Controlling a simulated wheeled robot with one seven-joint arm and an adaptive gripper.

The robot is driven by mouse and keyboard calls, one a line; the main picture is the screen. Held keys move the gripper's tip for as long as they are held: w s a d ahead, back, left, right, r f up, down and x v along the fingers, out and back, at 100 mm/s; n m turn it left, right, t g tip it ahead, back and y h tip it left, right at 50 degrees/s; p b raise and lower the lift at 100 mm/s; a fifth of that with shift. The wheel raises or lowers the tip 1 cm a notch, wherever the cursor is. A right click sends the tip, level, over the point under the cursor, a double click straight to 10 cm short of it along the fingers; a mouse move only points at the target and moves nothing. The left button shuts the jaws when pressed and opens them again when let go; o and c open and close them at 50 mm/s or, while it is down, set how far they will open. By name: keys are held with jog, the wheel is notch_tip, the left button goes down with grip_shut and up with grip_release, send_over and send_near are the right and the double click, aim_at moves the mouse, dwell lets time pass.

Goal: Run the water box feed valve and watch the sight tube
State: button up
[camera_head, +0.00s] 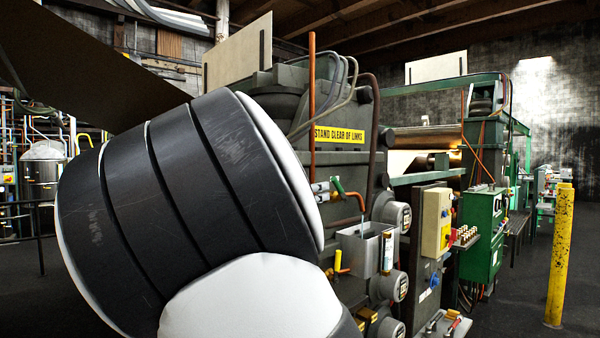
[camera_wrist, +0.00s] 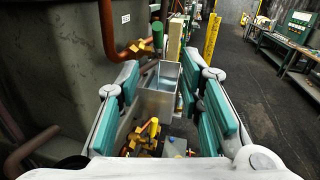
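The water box (camera_head: 352,250) is a grey open-topped metal box on the machine's side. It also shows in the wrist view (camera_wrist: 161,100), seen between and beyond my fingers. A green-handled valve (camera_head: 338,187) sits on a copper pipe above the box; its green handle (camera_wrist: 157,36) is ahead of my fingertips. A yellow-handled valve (camera_head: 338,261) is lower down. No label tells which is the feed valve. The upright sight tube (camera_head: 388,252) is on the box's right side; its level is too small to read. My gripper (camera_wrist: 161,68) is open and appears empty, its fingers apart.
A copper pipe (camera_wrist: 108,30) runs down at the left in the wrist view. A yellow and cream switch box (camera_head: 437,222) and a green cabinet (camera_head: 482,235) stand right of the water box. A yellow post (camera_head: 559,255) stands on open floor. My arm hides much of the left.

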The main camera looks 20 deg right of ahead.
aim_at(335, 185)
jog(key=x, duration=0.9)
jog(key=b+x, duration=0.1)
jog(key=x, duration=0.3)
jog(key=shift+w+d+r, duration=0.15)
jog(key=shift+w+r, duration=0.2)
grip_shut()
